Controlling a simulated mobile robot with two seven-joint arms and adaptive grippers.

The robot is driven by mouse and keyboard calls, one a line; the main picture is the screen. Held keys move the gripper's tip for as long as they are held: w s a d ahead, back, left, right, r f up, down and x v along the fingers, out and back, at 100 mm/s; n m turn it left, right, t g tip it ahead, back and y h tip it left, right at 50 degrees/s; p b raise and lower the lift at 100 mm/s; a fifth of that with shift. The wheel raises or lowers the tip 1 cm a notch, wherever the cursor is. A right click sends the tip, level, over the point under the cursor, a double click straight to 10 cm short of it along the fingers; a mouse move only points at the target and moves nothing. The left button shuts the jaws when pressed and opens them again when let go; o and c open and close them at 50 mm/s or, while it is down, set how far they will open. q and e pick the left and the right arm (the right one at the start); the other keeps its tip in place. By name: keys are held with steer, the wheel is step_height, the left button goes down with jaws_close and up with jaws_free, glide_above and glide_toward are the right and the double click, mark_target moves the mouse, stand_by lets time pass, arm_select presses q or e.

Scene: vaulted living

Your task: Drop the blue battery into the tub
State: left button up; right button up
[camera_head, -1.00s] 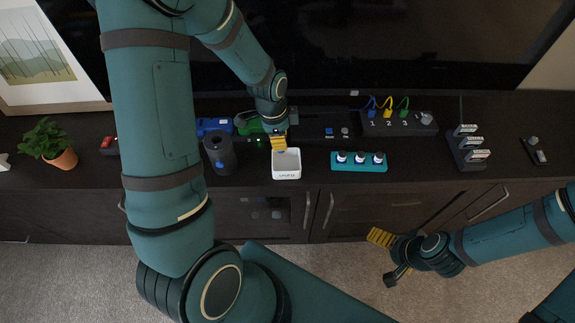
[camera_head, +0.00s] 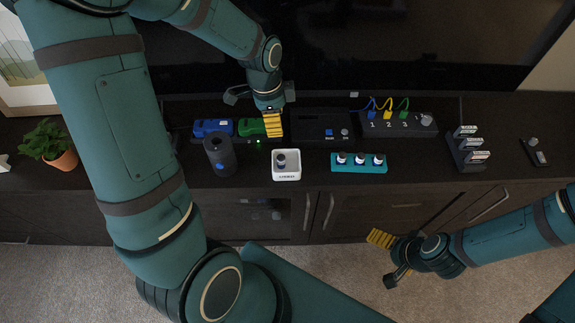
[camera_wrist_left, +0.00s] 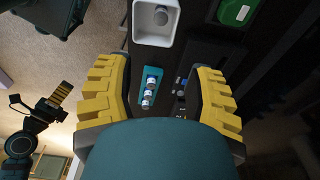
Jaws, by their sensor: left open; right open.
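The tub (camera_head: 287,177) is a small white open box near the cabinet top's front edge. A dark, round-topped thing (camera_head: 281,160) stands in it; in the left wrist view it is a grey disc (camera_wrist_left: 161,16) inside the tub (camera_wrist_left: 140,30). I cannot tell if it is the blue battery. A blue block (camera_head: 212,127) lies beside a green block (camera_head: 250,126), left of the tub. My left gripper (camera_head: 264,110) is open and empty, above and behind the tub. My right gripper (camera_head: 388,259) is open and empty in front of the cabinet, low right.
A dark cylinder (camera_head: 219,156) stands left of the tub. A teal holder (camera_head: 359,168) with three round-topped pieces is to the right. Behind are a numbered box with coloured cables (camera_head: 398,124) and a black screen (camera_head: 390,45). A plant (camera_head: 48,142) stands at far left.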

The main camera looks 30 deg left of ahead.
arm_select(q)
steer(key=shift+s+a+r, duration=0.1)
steer(key=shift+r, duration=0.9)
steer(key=shift+s+a+r, duration=0.1)
steer(key=shift+r, duration=0.85)
steer(key=shift+w+f, duration=0.1)
steer(key=s+d+f+n+h, duration=0.1)
steer(key=s+d+f+n, duration=0.2)
steer(key=d+f, duration=0.3)
steer(key=s+d+f+n, duration=0.3)
steer(key=d+f+n, duration=0.3)
steer(key=f, duration=0.3)
steer(key=s+d+f+n+h, duration=0.1)
steer(key=s+d+f+n, duration=0.2)
steer(key=d+f, duration=0.3)
steer(key=shift+d+f+n+t+h, duration=0.35)
steer(key=shift+f+n, duration=0.35)
steer(key=shift+f, duration=0.3)
steer(key=shift+s, duration=0.1)
